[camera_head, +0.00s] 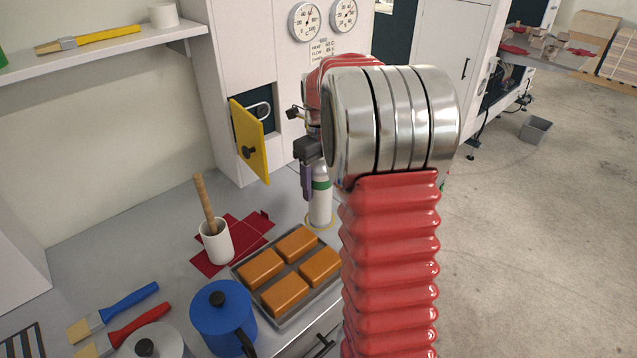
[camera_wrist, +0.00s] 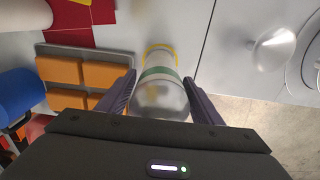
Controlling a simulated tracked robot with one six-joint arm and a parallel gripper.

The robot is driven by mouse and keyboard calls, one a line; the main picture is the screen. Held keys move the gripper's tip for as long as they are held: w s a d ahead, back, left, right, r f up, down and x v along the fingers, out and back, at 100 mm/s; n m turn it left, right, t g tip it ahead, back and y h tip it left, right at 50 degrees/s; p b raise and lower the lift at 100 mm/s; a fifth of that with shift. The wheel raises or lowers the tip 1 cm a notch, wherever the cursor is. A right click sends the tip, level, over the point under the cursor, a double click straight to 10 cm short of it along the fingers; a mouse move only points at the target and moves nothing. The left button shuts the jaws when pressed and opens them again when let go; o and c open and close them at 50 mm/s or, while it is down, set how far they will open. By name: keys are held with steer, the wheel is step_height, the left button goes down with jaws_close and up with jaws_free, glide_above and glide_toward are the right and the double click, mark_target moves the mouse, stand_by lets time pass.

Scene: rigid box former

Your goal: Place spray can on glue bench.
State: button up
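The spray can (camera_head: 320,206) is pale with a green band and stands upright on the grey bench (camera_head: 120,232), inside a yellow ring. In the wrist view the can (camera_wrist: 160,88) is between the two purple fingers of my gripper (camera_wrist: 160,76). Narrow gaps seem to show beside the fingertips, so the gripper looks open around the can; contact nearer the palm is hard to judge. In the head view my gripper (camera_head: 311,178) is at the can's upper part, and my arm hides much of its right side.
A tray of orange blocks (camera_head: 235,268) lies close in front of the can. A white cup with a wooden handle (camera_head: 217,244), a blue pot (camera_head: 222,312) and brushes (camera_head: 120,305) stand or lie to the left. An open yellow door (camera_head: 250,140) juts out behind.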

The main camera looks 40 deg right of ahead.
steer(key=shift+o, duration=0.8)
steer(key=shift+r, duration=0.15)
step_height(320, 180, up, 11)
steer(key=shift+r, duration=0.5)
